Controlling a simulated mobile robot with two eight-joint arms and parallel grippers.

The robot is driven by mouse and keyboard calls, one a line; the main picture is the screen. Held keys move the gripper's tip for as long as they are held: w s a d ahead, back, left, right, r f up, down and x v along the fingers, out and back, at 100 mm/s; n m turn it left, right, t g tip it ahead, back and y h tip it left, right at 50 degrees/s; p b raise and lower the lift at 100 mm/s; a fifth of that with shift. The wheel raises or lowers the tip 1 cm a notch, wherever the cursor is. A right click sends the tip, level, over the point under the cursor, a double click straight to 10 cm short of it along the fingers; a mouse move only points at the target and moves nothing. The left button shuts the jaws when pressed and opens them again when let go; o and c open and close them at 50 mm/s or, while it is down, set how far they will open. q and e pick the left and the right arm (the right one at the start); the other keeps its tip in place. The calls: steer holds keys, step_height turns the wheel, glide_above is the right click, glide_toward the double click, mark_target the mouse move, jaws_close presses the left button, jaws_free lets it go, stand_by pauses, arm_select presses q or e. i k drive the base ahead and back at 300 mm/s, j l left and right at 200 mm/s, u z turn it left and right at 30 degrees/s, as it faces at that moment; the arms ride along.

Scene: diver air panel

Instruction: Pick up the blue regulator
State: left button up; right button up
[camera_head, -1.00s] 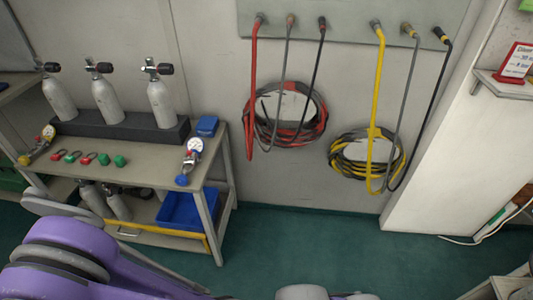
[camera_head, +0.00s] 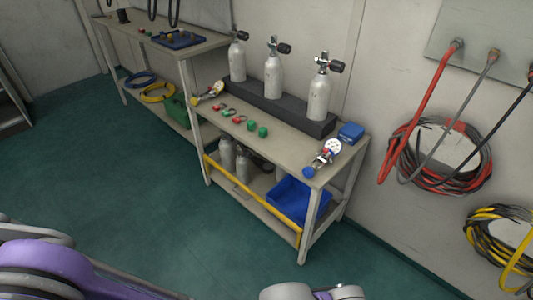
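The blue regulator (camera_head: 322,157) lies at the right end of the grey workbench (camera_head: 285,143). It has a round white gauge at its upper end and a blue knob at its lower left. A second regulator with a yellow knob (camera_head: 209,94) lies at the bench's left end. Parts of my purple and grey arms show along the bottom edge. Neither gripper's fingers can be seen, and nothing of mine is near the regulator.
Several white cylinders (camera_head: 274,78) stand in a dark rack behind the regulators. Small red and green fittings (camera_head: 250,126) and a blue box (camera_head: 351,132) share the bench. A blue bin (camera_head: 296,200) sits below. Hoses hang at right. Green floor (camera_head: 130,190) is clear in front.

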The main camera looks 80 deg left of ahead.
mark_target(334, 145)
steer(key=j+u, duration=0.15)
steer(key=u, duration=2.15)
